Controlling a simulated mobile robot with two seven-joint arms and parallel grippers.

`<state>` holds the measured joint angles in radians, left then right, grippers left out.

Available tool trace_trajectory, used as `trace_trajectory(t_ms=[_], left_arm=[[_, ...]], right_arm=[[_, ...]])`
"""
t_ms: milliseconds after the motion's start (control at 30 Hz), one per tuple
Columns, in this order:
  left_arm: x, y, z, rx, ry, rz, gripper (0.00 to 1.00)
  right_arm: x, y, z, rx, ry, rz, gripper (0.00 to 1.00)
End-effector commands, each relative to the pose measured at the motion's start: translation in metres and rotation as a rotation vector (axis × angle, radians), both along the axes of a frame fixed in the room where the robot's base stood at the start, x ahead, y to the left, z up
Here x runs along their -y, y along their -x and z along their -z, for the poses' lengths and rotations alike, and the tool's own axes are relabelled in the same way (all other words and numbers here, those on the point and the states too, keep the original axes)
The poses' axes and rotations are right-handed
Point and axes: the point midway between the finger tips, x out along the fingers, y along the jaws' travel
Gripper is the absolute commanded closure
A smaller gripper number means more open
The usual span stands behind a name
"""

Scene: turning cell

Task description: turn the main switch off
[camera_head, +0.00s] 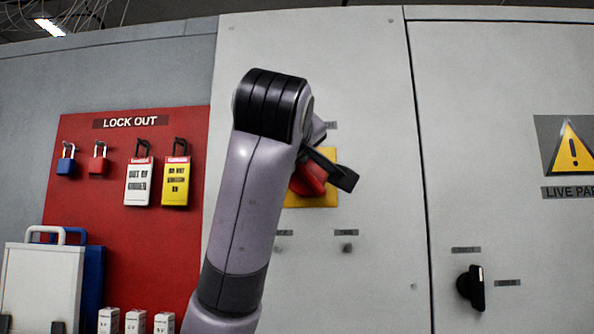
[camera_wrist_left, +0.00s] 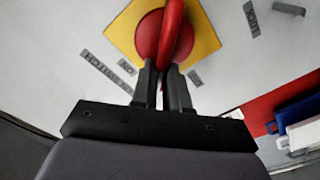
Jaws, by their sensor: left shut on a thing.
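The main switch is a red rotary handle (camera_head: 308,178) on a yellow plate (camera_head: 325,200), mounted on a grey cabinet door. My arm hides much of it in the head view. My left gripper (camera_head: 328,168) is at the switch. In the wrist view the red handle (camera_wrist_left: 174,30) stands out from a round red base on the yellow plate (camera_wrist_left: 205,38). The fingers of my left gripper (camera_wrist_left: 162,85) are shut on the lower end of the handle. Small labels lie around the plate, upside down or slanted in this view. My right gripper is not in view.
A red lock-out board (camera_head: 95,215) left of the cabinet holds padlocks and tags, including a yellow tag (camera_head: 176,182). A white case (camera_head: 40,285) and small white boxes stand below. A black knob (camera_head: 471,288) and a warning sign (camera_head: 572,150) are on the right door.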

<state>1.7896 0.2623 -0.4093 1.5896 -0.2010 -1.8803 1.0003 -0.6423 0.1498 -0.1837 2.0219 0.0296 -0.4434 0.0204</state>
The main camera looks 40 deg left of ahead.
Motion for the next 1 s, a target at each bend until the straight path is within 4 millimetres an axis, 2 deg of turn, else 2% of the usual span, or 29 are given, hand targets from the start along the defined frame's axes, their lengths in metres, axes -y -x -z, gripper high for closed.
trace_trajectory(t_ms=[600,1000], left_arm=[[-0.008,0.004,0.012,0.303,0.49,0.0,1.0],[-0.009,0.005,0.018,0.43,0.691,-0.001,1.0]], right_arm=[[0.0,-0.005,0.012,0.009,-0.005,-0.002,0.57],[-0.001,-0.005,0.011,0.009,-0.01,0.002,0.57]])
